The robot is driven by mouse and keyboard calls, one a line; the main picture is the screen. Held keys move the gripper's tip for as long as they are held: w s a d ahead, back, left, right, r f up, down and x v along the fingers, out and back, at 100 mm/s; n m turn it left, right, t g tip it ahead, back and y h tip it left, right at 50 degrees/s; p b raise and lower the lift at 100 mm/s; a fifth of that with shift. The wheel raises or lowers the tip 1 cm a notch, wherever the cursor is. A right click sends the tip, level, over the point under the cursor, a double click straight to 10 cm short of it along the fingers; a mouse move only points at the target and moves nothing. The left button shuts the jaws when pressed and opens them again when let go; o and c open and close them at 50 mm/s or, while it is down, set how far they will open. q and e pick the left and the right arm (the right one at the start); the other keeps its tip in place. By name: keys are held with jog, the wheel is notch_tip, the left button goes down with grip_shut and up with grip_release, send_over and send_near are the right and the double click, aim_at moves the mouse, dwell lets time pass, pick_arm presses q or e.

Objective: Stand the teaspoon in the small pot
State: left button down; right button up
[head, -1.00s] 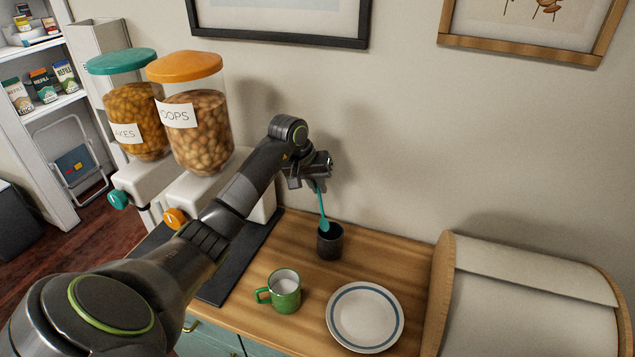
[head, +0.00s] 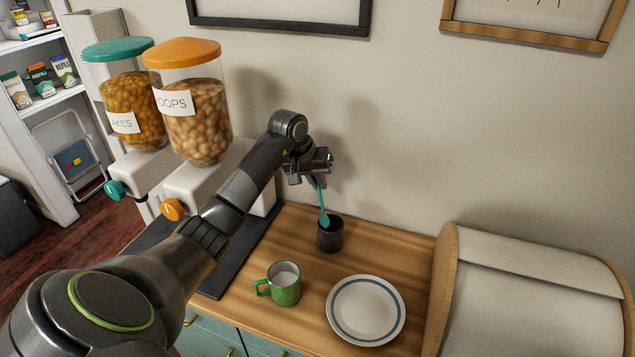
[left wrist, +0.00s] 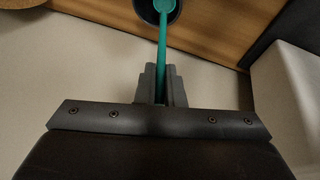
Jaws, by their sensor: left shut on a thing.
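The teal teaspoon (head: 323,205) hangs bowl down from my left gripper (head: 316,181), which is shut on its handle. In the head view the spoon's bowl overlaps the mouth of the small dark pot (head: 330,238), near its back rim. The pot stands upright on the wooden counter. In the left wrist view the teaspoon (left wrist: 162,45) runs from between the fingers (left wrist: 162,88) to the pot (left wrist: 148,12), its bowl overlapping the opening. I cannot tell how far the bowl is inside. My right gripper is not in view.
A green mug (head: 281,284) and a white plate with a blue ring (head: 366,310) stand in front of the pot. Two cereal dispensers (head: 196,120) are on the left, on a dark mat (head: 240,262). A bread bin (head: 530,295) is on the right.

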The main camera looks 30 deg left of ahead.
pick_arm(q)
jog(key=c, duration=1.5)
grip_release()
jog(key=shift+c, duration=0.2)
jog(key=shift+r, duration=0.1)
jog(key=shift+r+p, duration=0.15)
jog(key=shift+p, duration=0.3)
jog(key=shift+r+p, duration=0.65)
jog(key=shift+p, duration=0.3)
jog(key=b+v, duration=0.4)
jog(key=v, duration=0.7)
jog(key=shift+r, duration=0.2)
jog(key=shift+s+f, duration=0.1)
jog(key=shift+s, duration=0.05)
